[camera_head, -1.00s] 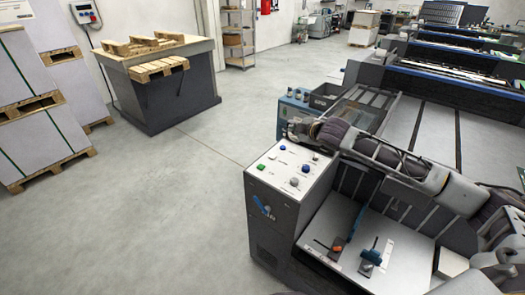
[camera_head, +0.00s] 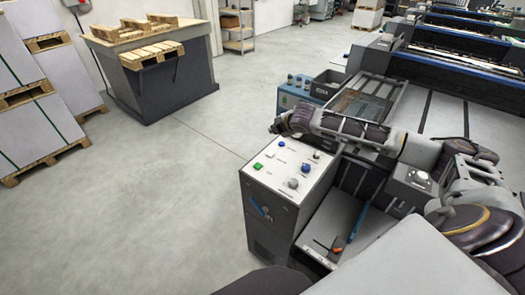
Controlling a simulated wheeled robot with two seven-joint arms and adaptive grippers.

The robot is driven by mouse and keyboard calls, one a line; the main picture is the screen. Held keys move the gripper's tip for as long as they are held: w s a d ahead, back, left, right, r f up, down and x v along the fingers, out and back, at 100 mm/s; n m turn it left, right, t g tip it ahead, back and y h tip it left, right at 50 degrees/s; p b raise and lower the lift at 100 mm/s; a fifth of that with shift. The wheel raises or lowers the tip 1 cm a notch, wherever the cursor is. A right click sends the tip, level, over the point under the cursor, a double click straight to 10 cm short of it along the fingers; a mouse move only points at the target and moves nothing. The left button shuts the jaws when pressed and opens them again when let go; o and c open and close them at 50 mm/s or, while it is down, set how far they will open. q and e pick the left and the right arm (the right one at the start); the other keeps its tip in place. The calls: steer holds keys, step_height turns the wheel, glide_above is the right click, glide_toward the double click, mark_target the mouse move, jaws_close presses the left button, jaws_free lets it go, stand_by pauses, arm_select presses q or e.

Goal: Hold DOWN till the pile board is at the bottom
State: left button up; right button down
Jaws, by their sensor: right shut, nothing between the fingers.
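The control panel (camera_head: 286,166) is the sloped white top of a dark cabinet with a green button, a white button, blue buttons and grey knobs. Its labels are too small to read, so I cannot tell which button is DOWN. My right gripper (camera_head: 279,125) is shut and empty at the panel's far edge, above or just beyond it; contact cannot be told. My right arm comes in from the right and stretches across the machine behind the panel. I cannot make out the pile board for certain. My left gripper is out of view.
A blue control box (camera_head: 293,96) stands just behind the panel. Low levers (camera_head: 338,245) sit on a grey shelf right of the cabinet. The floor (camera_head: 150,200) left of the cabinet is clear.

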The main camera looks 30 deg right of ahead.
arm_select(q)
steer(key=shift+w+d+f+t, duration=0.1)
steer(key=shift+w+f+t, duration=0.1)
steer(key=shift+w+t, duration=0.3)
arm_select(e)
steer(key=shift+w+a+f+n, duration=0.1)
steer(key=shift+w+n, duration=0.05)
steer(key=shift+n, duration=1.1)
steer(key=shift+w+a+f+n, duration=0.1)
steer(key=shift+n, duration=1.1)
steer(key=shift+w+a+f+n, duration=0.1)
steer(key=shift+w+n, duration=0.05)
steer(key=shift+n, duration=1.1)
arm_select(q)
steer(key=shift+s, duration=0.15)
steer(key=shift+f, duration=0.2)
arm_select(e)
steer(key=shift+f, duration=0.15)
